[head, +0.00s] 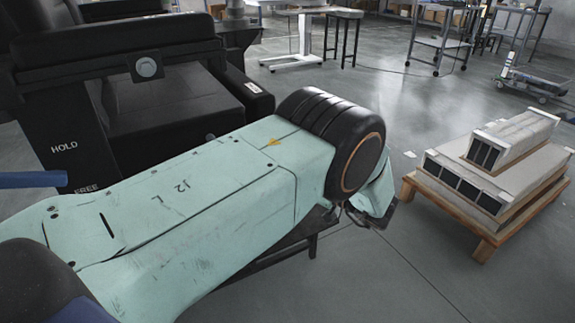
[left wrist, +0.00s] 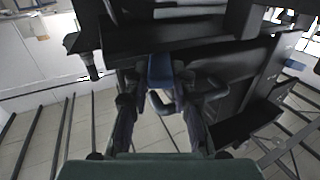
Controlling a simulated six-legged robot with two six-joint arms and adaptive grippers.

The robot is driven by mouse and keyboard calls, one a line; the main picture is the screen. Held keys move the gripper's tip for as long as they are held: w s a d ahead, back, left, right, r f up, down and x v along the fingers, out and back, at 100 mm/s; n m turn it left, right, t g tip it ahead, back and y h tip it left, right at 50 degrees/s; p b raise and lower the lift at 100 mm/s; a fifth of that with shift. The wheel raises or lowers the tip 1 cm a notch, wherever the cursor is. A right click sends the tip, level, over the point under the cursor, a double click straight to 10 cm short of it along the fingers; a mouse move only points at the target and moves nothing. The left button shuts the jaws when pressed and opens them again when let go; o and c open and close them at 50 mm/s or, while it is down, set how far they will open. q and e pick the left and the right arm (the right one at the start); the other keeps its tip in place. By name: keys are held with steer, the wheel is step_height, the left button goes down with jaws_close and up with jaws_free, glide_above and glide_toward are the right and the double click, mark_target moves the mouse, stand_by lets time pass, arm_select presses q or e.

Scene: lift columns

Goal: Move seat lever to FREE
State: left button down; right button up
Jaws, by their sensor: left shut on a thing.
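The blue seat lever (head: 33,179) comes in from the left edge in the head view. Its tip lies close to the FREE label (head: 87,189), below the HOLD label (head: 64,147), on the black side plate. In the left wrist view the blue lever (left wrist: 160,70) stands between the fingers of my left gripper (left wrist: 161,92), which is shut on it. In the head view my pale green left arm crosses the front, and the left gripper is not visible there. My right gripper is in neither view.
The black seat (head: 175,115) fills the upper left beside my arm. A wooden pallet (head: 485,250) with pale boxes stands at the right. A wheeled cart (head: 440,45) and tables are at the back.

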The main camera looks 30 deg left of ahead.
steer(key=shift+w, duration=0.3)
arm_select(q)
steer(key=c, duration=1.1)
jaws_free()
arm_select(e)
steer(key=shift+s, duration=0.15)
arm_select(q)
steer(key=shift+w, duration=0.1)
step_height(320, 180, up, 10)
steer(key=shift+d, duration=0.1)
stand_by(0.4)
